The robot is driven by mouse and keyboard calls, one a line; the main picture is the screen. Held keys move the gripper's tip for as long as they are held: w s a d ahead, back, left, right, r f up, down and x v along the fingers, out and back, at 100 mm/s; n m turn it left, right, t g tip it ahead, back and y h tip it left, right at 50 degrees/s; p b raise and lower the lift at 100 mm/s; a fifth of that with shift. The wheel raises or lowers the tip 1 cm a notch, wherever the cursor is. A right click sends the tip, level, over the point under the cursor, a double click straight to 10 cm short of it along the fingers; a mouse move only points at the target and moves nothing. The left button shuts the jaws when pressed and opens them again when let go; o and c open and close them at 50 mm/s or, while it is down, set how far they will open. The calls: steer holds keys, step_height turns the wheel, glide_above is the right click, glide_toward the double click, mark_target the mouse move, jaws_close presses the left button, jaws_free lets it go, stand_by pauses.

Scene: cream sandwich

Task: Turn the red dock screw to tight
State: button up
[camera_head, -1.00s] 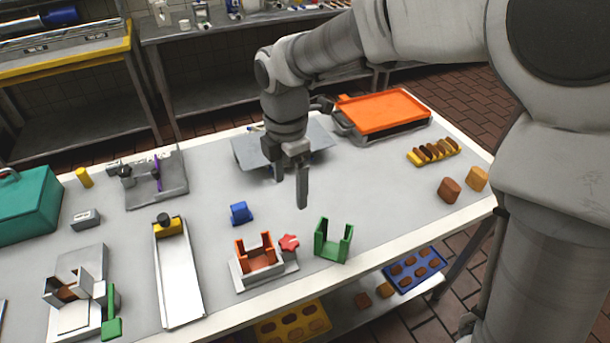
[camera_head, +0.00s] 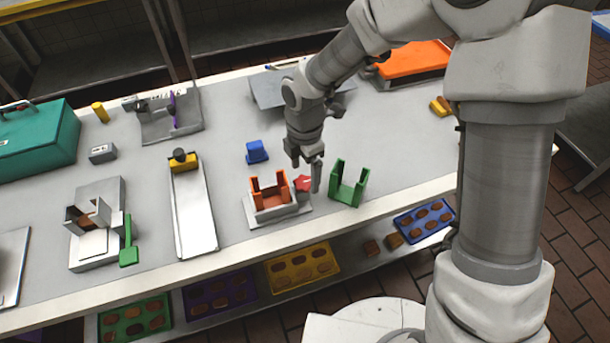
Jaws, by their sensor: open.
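The red dock screw (camera_head: 303,183) is a small star-shaped knob at the right side of the orange dock (camera_head: 268,193), which stands on a grey base plate (camera_head: 277,216). My gripper (camera_head: 316,178) points down just to the right of the red screw, its fingers close beside it. The gripper is open with nothing between its fingers. I cannot tell whether a finger touches the screw, or how tight the screw is.
A green U-shaped holder (camera_head: 348,185) stands just right of my gripper. A blue block (camera_head: 256,151) lies behind the dock. A long metal tray (camera_head: 194,215) lies to the left. Bare table (camera_head: 225,140) shows between the tray and blue block.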

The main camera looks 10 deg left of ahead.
steer(key=shift+f, duration=0.9)
steer(key=shift+c, duration=0.3)
steer(key=c, duration=1.3)
